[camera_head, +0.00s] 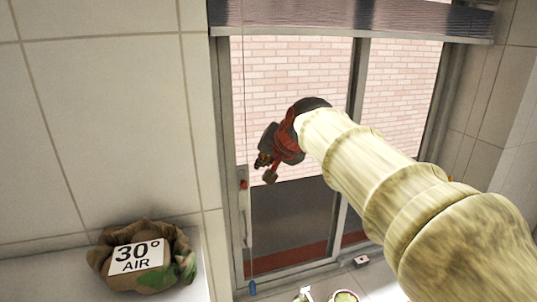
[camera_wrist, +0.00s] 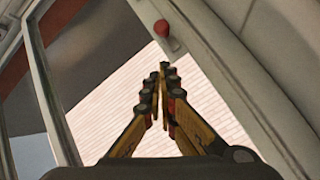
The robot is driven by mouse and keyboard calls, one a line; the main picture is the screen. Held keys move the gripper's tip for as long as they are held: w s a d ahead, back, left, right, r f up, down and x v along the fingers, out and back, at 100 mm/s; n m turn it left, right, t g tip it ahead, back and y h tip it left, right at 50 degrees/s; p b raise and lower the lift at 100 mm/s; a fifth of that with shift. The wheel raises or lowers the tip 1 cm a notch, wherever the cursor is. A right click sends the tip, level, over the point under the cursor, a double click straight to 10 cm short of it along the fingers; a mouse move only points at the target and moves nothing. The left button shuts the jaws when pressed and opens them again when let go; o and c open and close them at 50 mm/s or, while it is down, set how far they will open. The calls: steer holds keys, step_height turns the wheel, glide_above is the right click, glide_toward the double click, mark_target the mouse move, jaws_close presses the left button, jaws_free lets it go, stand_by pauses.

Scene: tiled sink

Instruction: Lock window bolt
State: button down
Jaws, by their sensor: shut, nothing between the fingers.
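The window (camera_head: 300,100) has a grey metal frame with two panes, and a brick wall shows behind it. The bolt is on the left side of the frame, with a small red knob (camera_head: 244,184) above a long pale handle (camera_head: 247,222). In the wrist view the red knob (camera_wrist: 161,28) stands on a grey plate, just beyond my fingertips and apart from them. My gripper (camera_head: 264,172) is in front of the left pane, right of the knob and a little above it. In the wrist view its fingers (camera_wrist: 163,73) are shut together with nothing between them.
A brown camouflage sack (camera_head: 140,258) labelled "30° AIR" rests on the ledge at the lower left. A blue item (camera_head: 253,287), a small white item (camera_head: 361,260) and a bowl (camera_head: 345,296) are below the window. A blind (camera_head: 350,18) hangs above. Tiled walls flank the window.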

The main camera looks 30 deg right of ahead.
mark_target(244, 183)
steer(key=w+f, duration=0.1)
steer(key=w+a+f, duration=0.1)
steer(key=f, duration=0.1)
steer(key=w+f+p, duration=0.1)
steer(key=f, duration=0.1)
steer(key=shift+a, duration=0.2)
steer(key=shift+s, duration=0.1)
step_height(244, 183, down, 4)
steer(key=b, duration=0.3)
stand_by(0.4)
